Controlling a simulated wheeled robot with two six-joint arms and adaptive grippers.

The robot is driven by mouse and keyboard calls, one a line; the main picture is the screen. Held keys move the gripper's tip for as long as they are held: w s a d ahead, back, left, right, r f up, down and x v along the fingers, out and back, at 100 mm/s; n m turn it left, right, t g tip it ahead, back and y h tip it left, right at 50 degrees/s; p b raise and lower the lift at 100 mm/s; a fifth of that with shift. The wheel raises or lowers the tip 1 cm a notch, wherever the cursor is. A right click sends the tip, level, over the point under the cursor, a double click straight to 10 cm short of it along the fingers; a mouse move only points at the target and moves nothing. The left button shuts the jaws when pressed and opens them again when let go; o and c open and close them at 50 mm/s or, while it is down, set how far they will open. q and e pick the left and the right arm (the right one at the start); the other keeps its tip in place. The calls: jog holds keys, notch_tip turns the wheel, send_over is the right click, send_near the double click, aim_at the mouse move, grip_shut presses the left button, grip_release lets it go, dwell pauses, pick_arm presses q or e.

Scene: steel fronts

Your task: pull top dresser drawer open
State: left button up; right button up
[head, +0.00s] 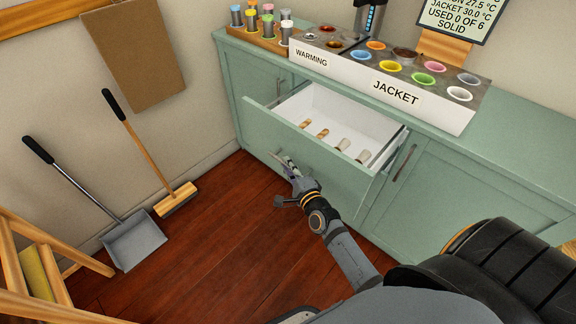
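The top drawer (322,149) of the green dresser (258,66) is pulled well out. Its white inside (345,122) shows, with several small wooden-handled tools lying in it. My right gripper (281,183) is low in front of the drawer front, with its fingers spread apart. A pale bar handle (284,161) shows right at the gripper's upper finger; I cannot tell whether they touch. My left gripper is not in view.
The dresser top holds a white panel marked WARMING and JACKET (395,92) with coloured cups, and a wooden rack of bottles (258,36). A broom (148,145) and dustpan (133,240) lean at the left wall. Wooden floor (225,235) is clear between.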

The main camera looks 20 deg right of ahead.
jog(key=o, duration=0.3)
jog(key=shift+s, duration=0.1)
jog(key=s, duration=0.8)
jog(key=s+r, duration=0.1)
jog(key=s, duration=0.3)
jog(key=shift+w, duration=0.1)
